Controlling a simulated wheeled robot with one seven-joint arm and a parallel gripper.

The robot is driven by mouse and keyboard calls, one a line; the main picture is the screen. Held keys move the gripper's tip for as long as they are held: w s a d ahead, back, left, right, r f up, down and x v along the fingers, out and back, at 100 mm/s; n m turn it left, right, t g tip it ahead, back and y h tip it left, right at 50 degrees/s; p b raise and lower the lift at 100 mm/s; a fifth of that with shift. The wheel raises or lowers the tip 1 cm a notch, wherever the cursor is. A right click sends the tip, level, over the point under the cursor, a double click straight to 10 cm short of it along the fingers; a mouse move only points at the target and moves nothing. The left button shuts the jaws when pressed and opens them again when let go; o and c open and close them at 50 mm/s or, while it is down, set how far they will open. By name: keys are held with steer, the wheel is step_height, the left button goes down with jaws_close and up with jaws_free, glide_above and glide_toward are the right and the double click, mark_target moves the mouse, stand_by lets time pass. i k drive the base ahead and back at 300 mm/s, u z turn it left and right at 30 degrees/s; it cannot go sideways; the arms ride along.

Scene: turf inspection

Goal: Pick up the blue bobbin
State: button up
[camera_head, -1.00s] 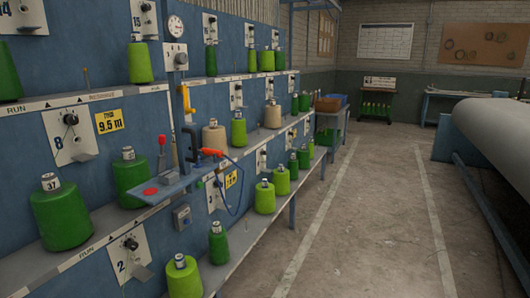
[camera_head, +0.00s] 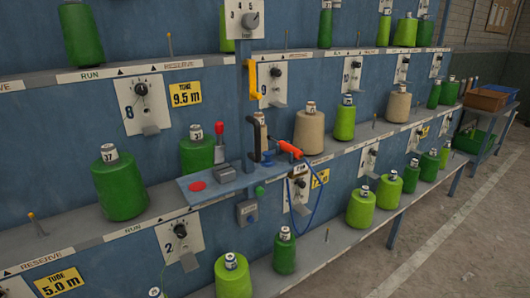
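A small blue spool-shaped thing, which looks like the blue bobbin (camera_head: 268,159), stands on a small blue bracket shelf (camera_head: 215,187) fixed to the front of the rack. It is just right of a black upright handle-shaped piece (camera_head: 254,138) and left of an orange-red tool (camera_head: 290,149). A grey block and a red disc also lie on this shelf. My gripper is not in view.
Green cones (camera_head: 119,187) and beige cones (camera_head: 310,130) stand along the rack's shelves. A red-topped lever (camera_head: 220,136) and a yellow hook-shaped piece (camera_head: 252,80) are close to the bracket shelf. A blue cord hangs below the tool. Open floor (camera_head: 440,245) lies at the right.

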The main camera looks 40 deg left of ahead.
mark_target(267, 154)
steer(key=u, duration=0.4)
steer(key=i, duration=0.85)
steer(key=u, duration=0.5)
